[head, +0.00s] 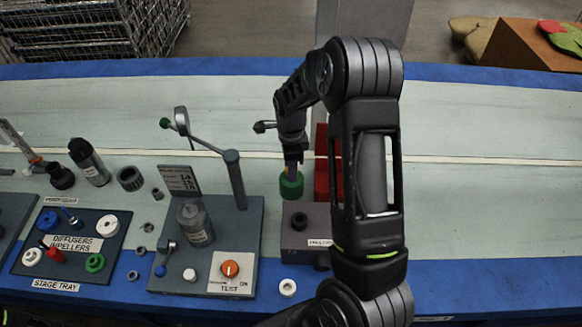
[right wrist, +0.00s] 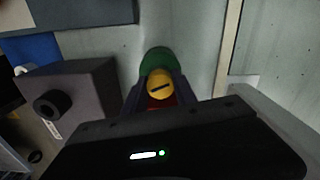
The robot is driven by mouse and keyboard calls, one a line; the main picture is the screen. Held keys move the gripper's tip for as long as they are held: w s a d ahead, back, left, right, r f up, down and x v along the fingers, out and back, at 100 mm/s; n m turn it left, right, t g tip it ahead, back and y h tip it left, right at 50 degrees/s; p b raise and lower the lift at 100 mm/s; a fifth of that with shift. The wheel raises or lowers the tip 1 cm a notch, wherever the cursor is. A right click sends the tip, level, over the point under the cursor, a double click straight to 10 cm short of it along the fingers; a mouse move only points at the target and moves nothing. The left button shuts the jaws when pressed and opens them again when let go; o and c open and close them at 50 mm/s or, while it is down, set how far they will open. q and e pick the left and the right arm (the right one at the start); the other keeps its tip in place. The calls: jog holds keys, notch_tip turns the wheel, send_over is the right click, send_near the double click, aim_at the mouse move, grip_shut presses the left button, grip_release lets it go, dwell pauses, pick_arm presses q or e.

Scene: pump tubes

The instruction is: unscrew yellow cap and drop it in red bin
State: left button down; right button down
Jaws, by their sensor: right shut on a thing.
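My right gripper (head: 292,168) points down beside the grey-purple block, just above a round green part (head: 291,187). The green part (right wrist: 156,60) shows right behind the cap; I cannot tell whether the two touch. The red bin (head: 321,165) stands just right of the gripper in the head view, partly hidden by my right arm. My left gripper is not in view.
The purple-grey block (head: 306,222) stands in front of the gripper. A grey test stand (head: 250,225) with a lever and orange knob is to the left. The stage tray (head: 115,245) holds small coloured parts. The mat behind is mostly clear.

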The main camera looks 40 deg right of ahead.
jog(key=shift+n, duration=1.8)
jog(key=shift+n+b, duration=0.3)
jog(key=shift+n, duration=1.4)
jog(key=shift+n+b, duration=0.3)
jog(key=shift+n, duration=1.4)
